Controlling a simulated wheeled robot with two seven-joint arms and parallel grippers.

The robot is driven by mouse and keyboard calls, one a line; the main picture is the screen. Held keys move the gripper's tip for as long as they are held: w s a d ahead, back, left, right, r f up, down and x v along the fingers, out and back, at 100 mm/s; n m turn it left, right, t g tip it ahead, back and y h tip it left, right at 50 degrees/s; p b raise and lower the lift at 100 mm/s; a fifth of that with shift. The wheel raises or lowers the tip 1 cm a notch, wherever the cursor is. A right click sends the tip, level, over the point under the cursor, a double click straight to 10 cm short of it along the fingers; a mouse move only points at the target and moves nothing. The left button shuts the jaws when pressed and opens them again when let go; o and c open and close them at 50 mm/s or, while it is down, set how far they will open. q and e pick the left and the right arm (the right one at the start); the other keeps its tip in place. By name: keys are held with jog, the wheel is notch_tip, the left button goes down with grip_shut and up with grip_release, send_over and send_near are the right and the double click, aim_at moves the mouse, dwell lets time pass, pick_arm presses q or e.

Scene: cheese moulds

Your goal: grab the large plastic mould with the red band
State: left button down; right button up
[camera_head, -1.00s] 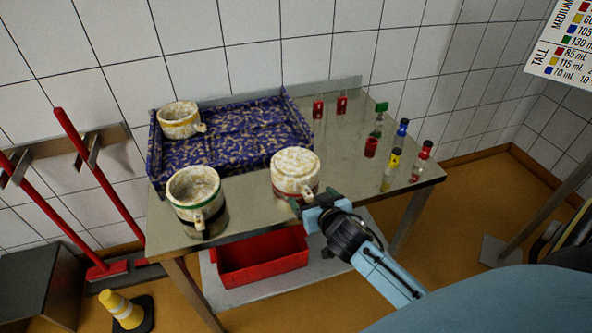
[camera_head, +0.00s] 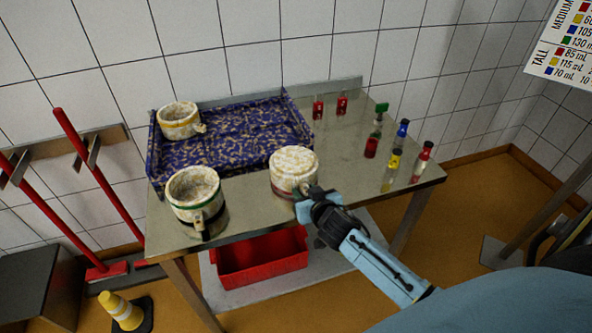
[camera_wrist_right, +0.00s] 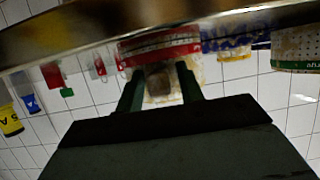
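I see no clear grip on the handle; the contact is hard to make out. My left gripper is not in view.
A green-banded mould (camera_head: 196,199) stands to the left on the table (camera_head: 247,205). A yellow-banded mould (camera_head: 179,120) sits in the blue patterned tray (camera_head: 250,150). Several bottles (camera_head: 393,168) stand at the right. A red crate (camera_head: 262,262) is below.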

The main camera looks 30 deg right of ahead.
grip_shut()
